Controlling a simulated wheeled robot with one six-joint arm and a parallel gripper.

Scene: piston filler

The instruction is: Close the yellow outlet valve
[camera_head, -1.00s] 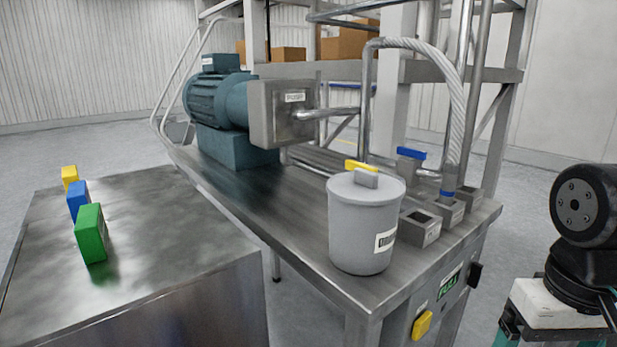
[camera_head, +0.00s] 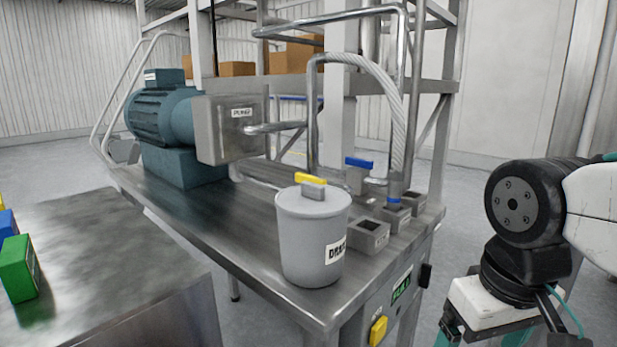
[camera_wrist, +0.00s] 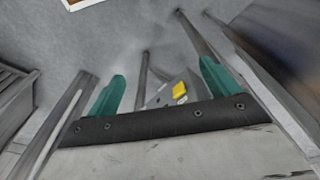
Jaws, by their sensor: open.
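The yellow valve handle (camera_head: 311,179) shows in the head view just above the rim of the grey drain bucket (camera_head: 312,240), whose body hides what lies behind it. The handle lies roughly level, with a grey block (camera_head: 313,192) in front of it.
A blue valve handle (camera_head: 359,162) stands behind the bucket, near a hose (camera_head: 392,110) and pipes. A yellow knob (camera_head: 378,331) sits on the front panel. The teal motor (camera_head: 162,118) fills the table's far left. A side table (camera_head: 120,262) with coloured blocks is at left.

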